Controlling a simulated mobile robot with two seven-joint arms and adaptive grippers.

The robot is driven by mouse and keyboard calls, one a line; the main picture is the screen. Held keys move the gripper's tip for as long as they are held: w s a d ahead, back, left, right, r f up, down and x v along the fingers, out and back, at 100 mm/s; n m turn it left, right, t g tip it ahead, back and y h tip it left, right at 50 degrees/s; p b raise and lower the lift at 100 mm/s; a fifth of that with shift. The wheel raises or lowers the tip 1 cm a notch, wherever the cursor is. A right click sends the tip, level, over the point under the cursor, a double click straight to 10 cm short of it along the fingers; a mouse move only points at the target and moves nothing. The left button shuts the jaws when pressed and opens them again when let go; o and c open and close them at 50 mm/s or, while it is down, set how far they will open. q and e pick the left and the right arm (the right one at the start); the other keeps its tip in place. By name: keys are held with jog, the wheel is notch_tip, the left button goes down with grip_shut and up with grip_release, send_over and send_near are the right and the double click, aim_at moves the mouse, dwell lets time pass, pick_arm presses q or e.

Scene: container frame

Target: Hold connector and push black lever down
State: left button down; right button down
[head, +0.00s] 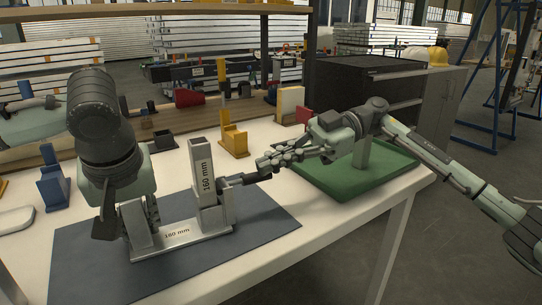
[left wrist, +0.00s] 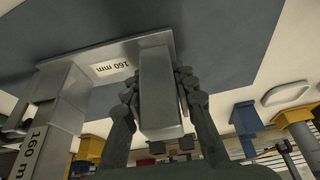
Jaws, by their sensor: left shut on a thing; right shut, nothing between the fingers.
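A grey metal frame has a base bar (head: 180,240) lying on the dark mat, labelled 160 mm, with an upright post at each end. My left gripper (head: 130,214) is shut on the left post (head: 137,226), one finger on each side; the left wrist view shows this post (left wrist: 160,95) between the fingers. The right post (head: 204,170) is taller and also labelled 160 mm; it shows at the left of the left wrist view (left wrist: 52,120). My right gripper (head: 238,181) is shut and empty, its dark fingertips close beside the right post. I cannot tell whether they touch. I cannot clearly make out a black lever.
The dark mat (head: 270,228) covers the table front. A green tray (head: 370,172) lies under my right arm. Yellow (head: 234,141) and blue (head: 53,183) holders stand behind and left. A dark cabinet (head: 385,85) stands beyond the table.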

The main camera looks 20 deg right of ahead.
jog(key=shift+d+f+y, duration=0.1)
jog(key=shift+f+y, duration=0.4)
jog(key=shift+f, duration=0.15)
jog(key=d+r, duration=0.6)
jog(key=d, duration=0.4)
jog(key=shift+s+r, duration=0.15)
jog(key=shift+d, duration=0.1)
pick_arm(q)
jog(key=c, duration=1.1)
grip_release()
jog(key=shift+c, duration=0.2)
